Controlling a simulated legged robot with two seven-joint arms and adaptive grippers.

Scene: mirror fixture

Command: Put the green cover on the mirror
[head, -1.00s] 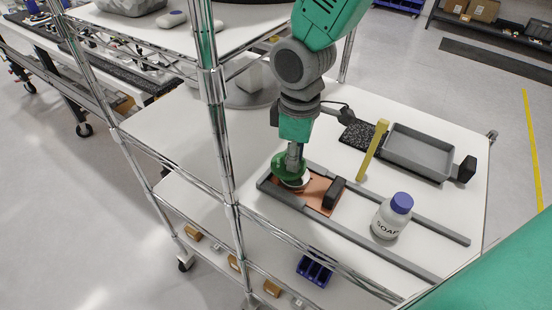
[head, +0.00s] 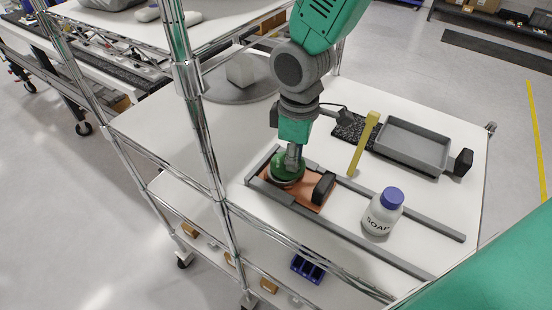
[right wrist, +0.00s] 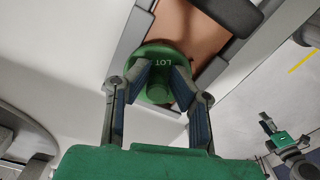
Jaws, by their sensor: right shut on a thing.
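My right gripper (head: 292,160) reaches down from above and is shut on the green cover (head: 285,174). In the right wrist view the round cover (right wrist: 163,57), marked LOT, has its knob between my fingertips (right wrist: 157,88). The cover is low over the left part of a copper-coloured plate (head: 307,198), with a pale rim just under it. The mirror is not clearly visible, and I cannot tell whether the cover touches it. A small green and grey gripper (right wrist: 271,128), apparently my left one, shows at the right of the right wrist view, too small to read.
Grey rails (head: 375,244) frame the plate, with a black block (head: 322,187) on it. A soap bottle (head: 381,214) stands to the right. A yellow bar (head: 363,144) and grey tray (head: 413,143) are behind. Shelf posts (head: 195,110) stand left.

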